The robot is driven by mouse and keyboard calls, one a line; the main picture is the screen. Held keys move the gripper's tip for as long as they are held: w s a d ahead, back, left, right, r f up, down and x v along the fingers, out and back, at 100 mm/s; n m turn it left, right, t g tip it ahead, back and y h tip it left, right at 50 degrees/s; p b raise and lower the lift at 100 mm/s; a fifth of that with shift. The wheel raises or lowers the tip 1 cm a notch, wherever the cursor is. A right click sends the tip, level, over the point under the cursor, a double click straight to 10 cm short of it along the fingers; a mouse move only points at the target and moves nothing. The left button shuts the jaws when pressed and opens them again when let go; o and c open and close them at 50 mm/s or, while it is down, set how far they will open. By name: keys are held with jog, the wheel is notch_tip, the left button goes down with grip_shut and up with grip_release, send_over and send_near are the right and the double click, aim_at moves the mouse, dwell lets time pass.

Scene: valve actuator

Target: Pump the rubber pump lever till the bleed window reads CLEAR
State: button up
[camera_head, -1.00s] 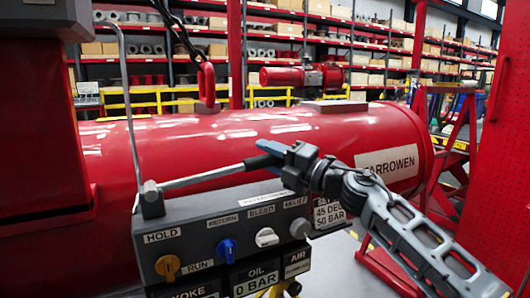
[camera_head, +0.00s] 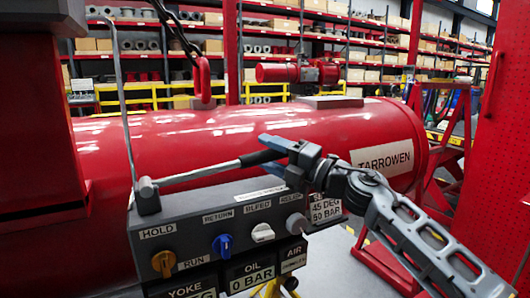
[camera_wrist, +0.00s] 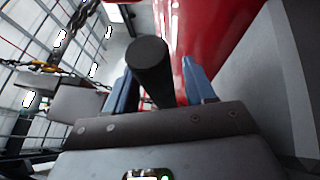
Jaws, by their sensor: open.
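The pump lever (camera_head: 205,173) is a metal rod rising to the right from a pivot on the grey control box (camera_head: 185,235), with a black rubber grip (camera_head: 259,157) at its end. My gripper (camera_head: 275,150) has its blue fingers spread at the grip's end. In the wrist view the round end of the black grip (camera_wrist: 151,58) shows between the open fingers (camera_wrist: 160,85), closer to the left one. A white knob (camera_head: 262,233) sits under the BLEED label. I cannot make out a bleed window or its reading. The oil plate reads 0 BAR.
An orange-yellow knob (camera_head: 164,263), a blue knob (camera_head: 222,245) and a grey knob (camera_head: 297,222) are on the box face. The large red cylinder (camera_head: 330,135) lies close behind the lever. A red frame and panel (camera_head: 505,150) stand at right.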

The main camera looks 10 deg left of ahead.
jog(key=shift+v, duration=3.1)
